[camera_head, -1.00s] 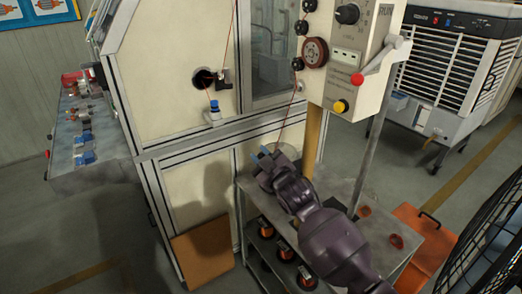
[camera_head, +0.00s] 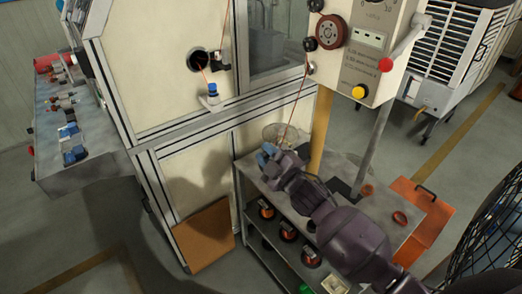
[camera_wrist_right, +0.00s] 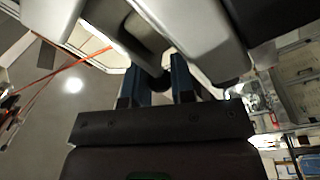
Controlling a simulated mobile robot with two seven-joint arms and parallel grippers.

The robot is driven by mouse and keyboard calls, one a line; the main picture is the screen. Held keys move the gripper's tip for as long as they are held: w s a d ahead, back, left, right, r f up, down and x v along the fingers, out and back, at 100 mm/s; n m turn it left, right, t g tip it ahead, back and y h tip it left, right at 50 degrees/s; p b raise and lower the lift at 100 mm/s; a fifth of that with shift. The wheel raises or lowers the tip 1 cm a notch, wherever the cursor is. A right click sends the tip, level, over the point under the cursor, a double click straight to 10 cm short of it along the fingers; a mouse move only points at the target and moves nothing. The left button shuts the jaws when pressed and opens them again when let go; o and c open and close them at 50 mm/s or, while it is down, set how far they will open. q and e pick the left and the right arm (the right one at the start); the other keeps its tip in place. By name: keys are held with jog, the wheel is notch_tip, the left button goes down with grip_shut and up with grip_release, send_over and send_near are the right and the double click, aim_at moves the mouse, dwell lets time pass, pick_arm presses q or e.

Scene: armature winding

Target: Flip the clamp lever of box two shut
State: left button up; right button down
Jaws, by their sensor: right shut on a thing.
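My right gripper (camera_head: 266,153), with blue fingertips, is over the back left of the grey cart (camera_head: 345,172), below the control box. In the right wrist view its two blue fingers (camera_wrist_right: 157,82) stand either side of a grey, rounded lever-like part (camera_wrist_right: 148,42), and it is shut on this. The part looks like a clamp lever, but I cannot see its whole shape or its box. In the head view my gripper and forearm hide what lies under the fingers. The left gripper is out of view.
The cream cabinet (camera_head: 165,90) stands at left. Copper spools (camera_head: 287,235) sit on the lower shelf.

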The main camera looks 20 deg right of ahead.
dwell(0.5)
jog(key=c, duration=1)
grip_release()
jog(key=shift+o, duration=0.2)
jog(key=shift+s+f, duration=0.1)
jog(key=shift+s, duration=0.05)
jog(key=b+v, duration=0.1)
jog(key=v, duration=0.9)
jog(key=shift+s+b, duration=0.3)
jog(key=shift+d, duration=0.1)
